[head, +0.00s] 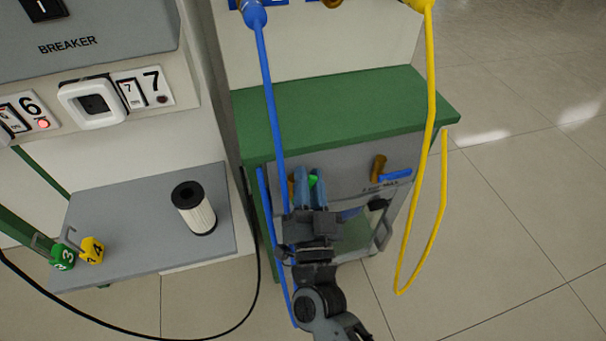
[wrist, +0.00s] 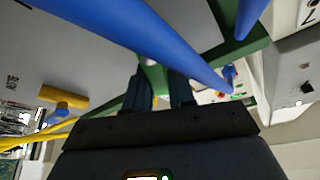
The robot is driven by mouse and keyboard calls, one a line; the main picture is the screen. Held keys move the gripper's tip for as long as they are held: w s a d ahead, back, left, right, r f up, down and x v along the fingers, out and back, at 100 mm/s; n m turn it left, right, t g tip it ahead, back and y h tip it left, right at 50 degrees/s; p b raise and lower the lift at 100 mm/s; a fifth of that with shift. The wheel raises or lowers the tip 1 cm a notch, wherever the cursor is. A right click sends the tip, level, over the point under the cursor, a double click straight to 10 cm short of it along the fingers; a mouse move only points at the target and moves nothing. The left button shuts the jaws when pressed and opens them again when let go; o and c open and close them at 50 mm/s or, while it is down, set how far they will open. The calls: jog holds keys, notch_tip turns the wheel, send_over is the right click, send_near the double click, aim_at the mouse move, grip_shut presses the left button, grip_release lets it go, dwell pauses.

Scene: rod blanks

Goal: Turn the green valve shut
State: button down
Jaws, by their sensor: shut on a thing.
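The green valve (head: 313,181) shows as a small bright green patch between the fingers of my gripper (head: 309,177), on the grey panel under the green bench top. My gripper is shut on it. In the wrist view a bit of green valve (wrist: 152,75) shows beyond my gripper (wrist: 161,84). The fingers hide most of the handle, so I cannot tell its angle. A brass fitting (head: 291,184) is partly visible just left of the fingers.
A blue hose (head: 268,90) hangs close to my gripper and crosses the wrist view. A blue-handled valve (head: 395,175) on a brass fitting is to the right. A yellow hose (head: 430,200) hangs farther right. A grey shelf (head: 140,215) holds a white filter cartridge (head: 199,218) and numbered padlocks.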

jog(key=m+h, duration=0.1)
jog(key=m, duration=0.1)
jog(key=d+m+h+p, duration=0.1)
jog(key=shift+w+f+m+g, duration=0.15)
jog(key=shift+f+m+g, duration=0.05)
jog(key=shift+m+g, duration=0.2)
jog(key=shift+w+d+f+m+g+h+p, duration=0.1)
jog(key=shift+d+f+m+g+h+p, duration=0.4)
jog(key=shift+m, duration=1.25)
jog(key=shift+a+f+m+g+h+p, duration=0.1)
jog(key=shift+f+m+g+h+p, duration=0.15)
jog(key=shift+f+m+g+p, duration=1.05)
jog(key=shift+w+d+f+m+t+h+p, duration=0.1)
jog(key=shift+d+m+h+p, duration=0.35)
jog(key=shift+m, duration=1.7)
jog(key=shift+a, duration=0.15)
jog(key=c, duration=1)
grip_release()
jog(key=shift+y, duration=0.3)
jog(key=shift+c, duration=0.2)
jog(key=shift+s, duration=0.1)
